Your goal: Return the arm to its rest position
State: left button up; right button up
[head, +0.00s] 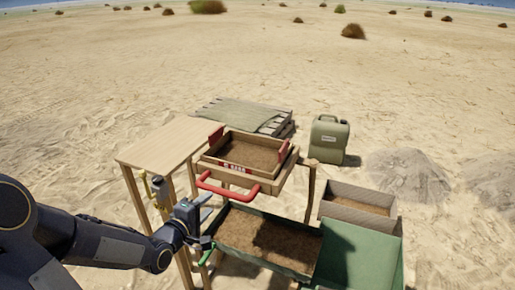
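My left arm comes in from the lower left, and my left gripper (207,207) is in front of the sifting stand, below and left of the red handle (228,191). Its two grey fingers look apart, with nothing visible between them. The wooden sieve tray (287,172) with red handles holds brown sand and sits on top of the stand. A green handle-like part (206,250) shows just below the gripper; I cannot tell whether they touch. My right gripper is not in view.
A wooden side table (168,142) stands left of the sieve. A wooden box (348,190), a jerrycan (328,140) and a covered pallet (245,115) stand behind. Open sand surrounds them.

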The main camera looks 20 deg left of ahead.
pick_arm(q)
jog(key=s+d+r+m+g+h+p, duration=0.1)
jog(key=s+d+r+m+g+p, duration=0.1)
jog(key=s, duration=0.6)
jog(key=s+d+r+m+g+h+p, duration=0.1)
jog(key=s+d+r+m+g+p, duration=0.1)
jog(key=s+d+r+m+g, duration=0.2)
jog(key=s+d+r+m+g+p, duration=0.3)
jog(key=s+d+m, duration=0.3)
jog(key=s+m, duration=0.3)
jog(key=s+r+g, duration=0.1)
jog(key=s, duration=0.2)
jog(key=shift+s+h, duration=0.25)
jog(key=shift+h, duration=0.15)
